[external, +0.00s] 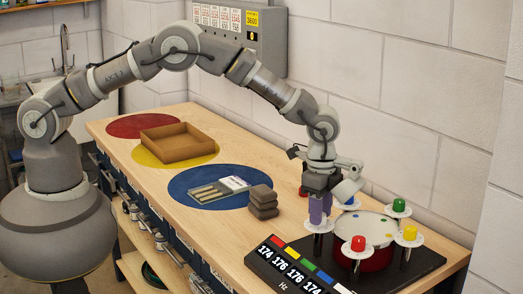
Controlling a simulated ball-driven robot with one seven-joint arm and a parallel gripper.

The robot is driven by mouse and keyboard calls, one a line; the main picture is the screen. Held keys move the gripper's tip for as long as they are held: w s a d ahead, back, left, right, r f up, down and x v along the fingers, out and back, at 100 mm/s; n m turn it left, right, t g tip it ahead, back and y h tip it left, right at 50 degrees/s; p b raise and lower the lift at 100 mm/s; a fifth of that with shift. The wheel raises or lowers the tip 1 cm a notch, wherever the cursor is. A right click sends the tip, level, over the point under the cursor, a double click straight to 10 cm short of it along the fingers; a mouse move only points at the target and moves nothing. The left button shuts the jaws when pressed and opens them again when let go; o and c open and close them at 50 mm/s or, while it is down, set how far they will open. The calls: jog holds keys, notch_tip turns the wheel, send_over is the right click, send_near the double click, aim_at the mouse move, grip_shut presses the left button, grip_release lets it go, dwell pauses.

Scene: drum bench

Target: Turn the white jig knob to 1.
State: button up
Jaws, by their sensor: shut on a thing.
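The drum jig is a dark base (428,256) at the right end of the bench, with a red drum with a pale head (362,228) on it. Several posts with white discs and coloured knobs ring the drum. My gripper (320,212), with purple fingers, points down over the white disc (317,227) at the drum's left. It is shut on the knob there, which its fingers hide; by its place among the others this appears to be the white knob. The knob's pointer and any numbers are too small or hidden to read.
Red (358,243), yellow (410,233), green (399,205) and blue (350,200) knobs stand close around the drum. A display (290,268) reading Hz lies in front. Dark stacked blocks (262,201), a card set (219,189) and a brown tray (180,144) lie farther left.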

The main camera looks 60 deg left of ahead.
jog(key=n, duration=0.3)
jog(key=shift+n, duration=0.4)
jog(key=n, duration=0.4)
jog(key=shift+w+n, duration=0.1)
jog(key=shift+n, duration=0.2)
jog(key=n, duration=0.4)
jog(key=shift+n+p, duration=0.3)
jog(key=shift+n, duration=1.4)
jog(key=o, duration=1.1)
jog(key=shift+c, duration=0.2)
jog(key=shift+r, duration=0.1)
jog(key=shift+g, duration=0.3)
notch_tip(320, 180, up, 8)
jog(key=shift+d+f+p, duration=0.15)
jog(key=shift+f+p, duration=0.05)
jog(key=shift+p, duration=0.4)
